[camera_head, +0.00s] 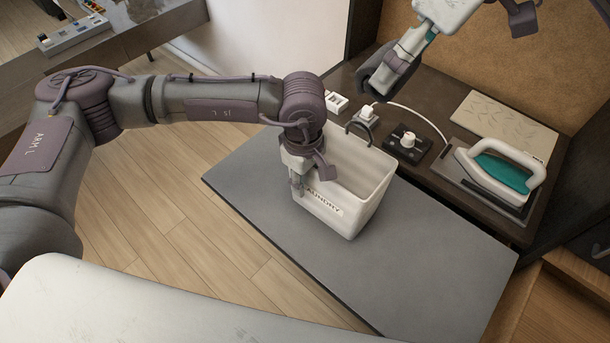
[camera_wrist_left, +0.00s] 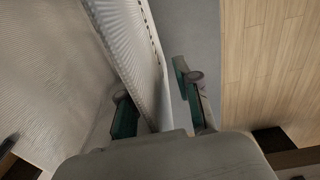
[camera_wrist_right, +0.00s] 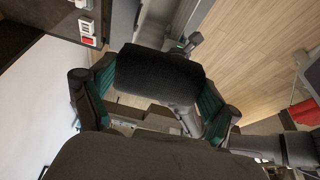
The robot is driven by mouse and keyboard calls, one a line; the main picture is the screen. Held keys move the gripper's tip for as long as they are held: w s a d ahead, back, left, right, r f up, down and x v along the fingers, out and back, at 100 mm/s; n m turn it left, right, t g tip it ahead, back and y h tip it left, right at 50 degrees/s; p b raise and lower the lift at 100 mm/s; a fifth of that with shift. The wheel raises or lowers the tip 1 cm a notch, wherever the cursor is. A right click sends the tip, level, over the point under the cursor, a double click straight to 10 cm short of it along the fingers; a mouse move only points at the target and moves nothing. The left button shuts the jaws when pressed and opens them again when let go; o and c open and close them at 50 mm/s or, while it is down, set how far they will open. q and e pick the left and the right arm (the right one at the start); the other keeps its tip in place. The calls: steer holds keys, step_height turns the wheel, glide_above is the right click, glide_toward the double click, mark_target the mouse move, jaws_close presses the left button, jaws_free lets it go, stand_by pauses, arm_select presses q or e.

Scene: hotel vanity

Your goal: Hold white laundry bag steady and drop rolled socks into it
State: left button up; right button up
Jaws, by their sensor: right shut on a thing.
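The white laundry bag (camera_head: 355,190) stands upright and open-topped on the grey board, with lettering on its front. My left gripper (camera_head: 298,186) points down at the bag's left side. In the left wrist view its fingers (camera_wrist_left: 160,95) straddle the bag wall (camera_wrist_left: 138,50), one inside and one outside. A gap shows between the wall and the outer finger. My right gripper (camera_head: 388,78) is raised behind and right of the bag. It is shut on dark rolled socks (camera_wrist_right: 160,72), also seen in the head view (camera_head: 376,88), clear of the bag's mouth.
The grey board (camera_head: 440,270) is clear around the bag. Behind it, a dark counter holds an iron with a teal body (camera_head: 503,172), a black control plate (camera_head: 408,146), a plug with a white cord (camera_head: 367,113) and a patterned pad (camera_head: 505,125). Wooden floor (camera_head: 170,220) lies left.

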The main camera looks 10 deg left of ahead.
arm_select(q)
jaws_close()
arm_select(e)
steer(key=w+x, duration=0.1)
steer(key=x, duration=1)
steer(key=shift+d+f, duration=0.15)
steer(key=shift+d, duration=0.05)
steer(key=o, duration=0.8)
steer(key=shift+o, duration=0.2)
